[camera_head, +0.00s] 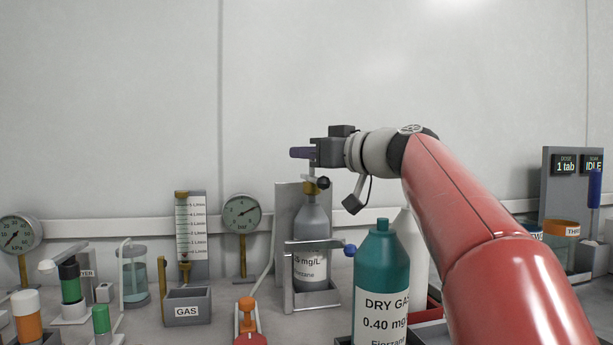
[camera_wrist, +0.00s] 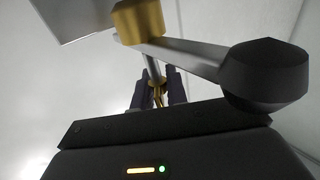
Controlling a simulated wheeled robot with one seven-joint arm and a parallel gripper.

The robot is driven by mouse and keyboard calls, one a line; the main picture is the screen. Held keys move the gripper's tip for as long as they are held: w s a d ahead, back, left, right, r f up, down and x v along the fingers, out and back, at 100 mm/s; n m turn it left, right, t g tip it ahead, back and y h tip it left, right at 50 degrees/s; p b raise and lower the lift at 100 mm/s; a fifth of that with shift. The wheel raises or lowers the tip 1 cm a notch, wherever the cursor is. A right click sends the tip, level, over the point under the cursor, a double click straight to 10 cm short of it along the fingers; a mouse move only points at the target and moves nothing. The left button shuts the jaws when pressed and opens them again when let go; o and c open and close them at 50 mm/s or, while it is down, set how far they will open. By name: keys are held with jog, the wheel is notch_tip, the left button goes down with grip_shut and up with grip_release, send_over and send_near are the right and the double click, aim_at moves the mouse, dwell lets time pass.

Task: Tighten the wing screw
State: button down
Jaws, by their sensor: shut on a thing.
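My gripper (camera_head: 296,153) is above the grey gas bottle, its dark purple fingers pointing left. In the wrist view my gripper (camera_wrist: 159,82) is shut on a small brass-coloured piece (camera_wrist: 158,95) on a thin grey stem. I cannot tell for sure that this piece is the wing screw; the fingers hide part of it. A grey lever (camera_wrist: 190,58) with a black knob (camera_wrist: 266,75) crosses close above the fingers. The grey bottle (camera_head: 312,225) stands upright in a metal bracket (camera_head: 289,280), with a brass neck (camera_head: 312,188) and black knob (camera_head: 323,183).
A blue knob (camera_head: 350,250) sits on the bracket's right side. A teal bottle (camera_head: 380,280) stands in front, below my arm. Dial gauges (camera_head: 241,213), a flowmeter (camera_head: 191,225) and a grey GAS box (camera_head: 187,306) stand left. The space above the bench at left is clear.

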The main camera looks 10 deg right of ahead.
jog(key=shift+a+m+t+h, duration=0.1)
jog(key=shift+m+t+h, duration=0.7)
jog(key=shift+h, duration=0.4)
jog(key=m+h, duration=0.1)
jog(key=m+h+p, duration=0.1)
jog(key=shift+r+t+h, duration=0.25)
jog(key=shift+t+h, duration=0.05)
jog(key=shift+t, duration=0.1)
jog(key=h+p, duration=0.1)
jog(key=m+h+p, duration=0.2)
jog(key=p, duration=0.1)
jog(key=shift+d+t, duration=0.25)
jog(key=shift+t, duration=0.05)
jog(key=shift+d+m+h+p, duration=0.1)
jog(key=shift+m+h+p, duration=0.4)
jog(key=shift+h+p, duration=0.35)
jog(key=shift+w+f+h+p, duration=0.1)
jog(key=shift+f+h+p, duration=0.1)
jog(key=shift+h+p, duration=0.15)
jog(key=c, duration=1.5)
grip_release()
jog(key=shift+f, duration=0.1)
